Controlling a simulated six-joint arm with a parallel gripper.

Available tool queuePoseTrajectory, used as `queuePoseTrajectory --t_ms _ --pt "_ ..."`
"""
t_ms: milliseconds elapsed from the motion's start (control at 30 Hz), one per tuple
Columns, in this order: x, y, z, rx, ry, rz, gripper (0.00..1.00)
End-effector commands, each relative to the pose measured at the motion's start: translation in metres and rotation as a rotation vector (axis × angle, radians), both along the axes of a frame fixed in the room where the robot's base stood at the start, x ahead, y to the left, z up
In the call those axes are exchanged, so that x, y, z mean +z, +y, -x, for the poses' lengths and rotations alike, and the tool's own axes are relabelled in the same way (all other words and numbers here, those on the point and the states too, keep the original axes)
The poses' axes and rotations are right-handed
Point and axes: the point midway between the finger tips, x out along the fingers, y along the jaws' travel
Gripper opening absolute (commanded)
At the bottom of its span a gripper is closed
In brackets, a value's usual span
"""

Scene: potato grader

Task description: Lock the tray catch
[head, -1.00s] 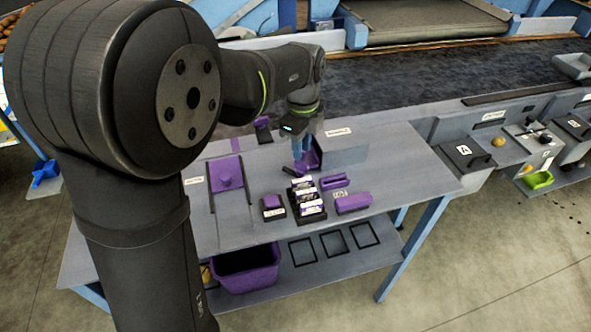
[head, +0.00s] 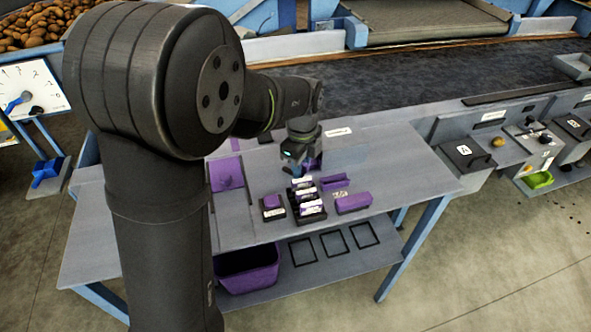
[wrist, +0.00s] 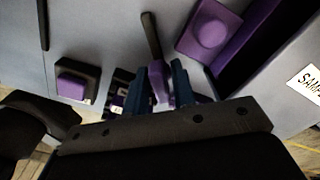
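The catch appears to be a dark lever (wrist: 151,38) with a purple end, seen in the wrist view beside a purple tray block (wrist: 209,30) with a round knob. My gripper (wrist: 166,70) has its two blue fingers on either side of the lever's purple end (wrist: 158,88), close to it. The fingers look apart, with a narrow gap on the right; contact is not clear. In the head view my gripper (head: 298,168) points down at the bench, and my wrist hides the lever and most of the tray.
A grey box (wrist: 285,105) labelled SAMPLE stands beside the purple tray. A dark rack (head: 308,207) with purple pieces, a small purple-topped block (head: 271,205) and a purple bar (head: 353,203) lie nearby. A purple knobbed plate (head: 226,172) is to the left. The bench's right part is clear.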

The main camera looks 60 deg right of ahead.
Motion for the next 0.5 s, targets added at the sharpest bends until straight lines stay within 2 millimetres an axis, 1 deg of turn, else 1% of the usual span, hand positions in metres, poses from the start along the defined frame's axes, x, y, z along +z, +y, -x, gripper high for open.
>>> queuePoseTrajectory --t_ms 33,67,100,133,400,500 --pt "0.0001 0.0000 0.0000 0.000 0.000 0.000 0.24" --pt "0.0001 0.0000 0.0000 0.000 0.000 0.000 0.20" --pt "0.0002 0.0000 0.0000 0.000 0.000 0.000 0.12" --pt "0.0002 0.0000 0.0001 0.000 0.000 0.000 0.09" --pt "0.0004 0.0000 0.0001 -0.005 0.000 0.000 0.09" --pt "0.0005 0.0000 0.0001 -0.059 0.000 0.000 0.09"
